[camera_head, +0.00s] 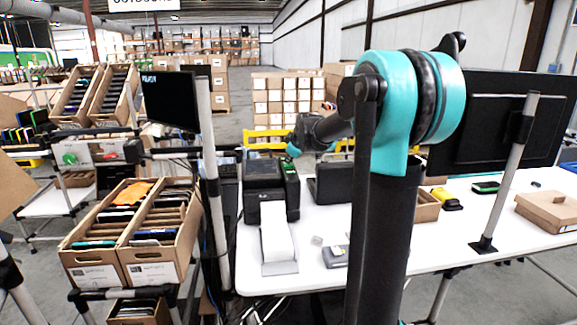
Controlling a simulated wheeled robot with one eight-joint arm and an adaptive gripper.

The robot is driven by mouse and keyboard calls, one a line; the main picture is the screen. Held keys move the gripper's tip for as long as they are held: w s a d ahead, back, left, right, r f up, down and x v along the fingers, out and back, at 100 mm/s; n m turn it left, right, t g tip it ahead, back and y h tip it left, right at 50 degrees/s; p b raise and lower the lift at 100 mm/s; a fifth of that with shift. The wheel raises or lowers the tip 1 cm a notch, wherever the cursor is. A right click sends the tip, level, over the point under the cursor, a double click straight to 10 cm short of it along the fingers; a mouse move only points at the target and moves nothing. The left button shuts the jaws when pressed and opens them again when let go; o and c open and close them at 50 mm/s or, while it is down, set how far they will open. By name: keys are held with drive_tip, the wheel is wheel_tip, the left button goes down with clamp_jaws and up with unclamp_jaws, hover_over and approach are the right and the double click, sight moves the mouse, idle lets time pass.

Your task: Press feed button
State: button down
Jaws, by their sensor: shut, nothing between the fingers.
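A black label printer (264,190) stands on the white table, with a white label strip hanging from its front. A small panel with a green patch (290,168) is on its upper right side. The feed button itself is too small to make out. My arm reaches in from the right, and my gripper (293,150) is just above and behind the printer's right top edge. The gripper is small and dark in this view; it is shut and empty. I cannot tell whether it touches the printer.
A monitor (170,100) on a pole stands left of the printer, and a dark screen (497,120) stands right. A black case (331,183) is right of the printer. Tilted cartons (155,240) are at left. The white table (440,240) has free room in front.

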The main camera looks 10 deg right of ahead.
sight(289, 165)
idle(0.5)
drive_tip(key=shift+r, duration=3.25)
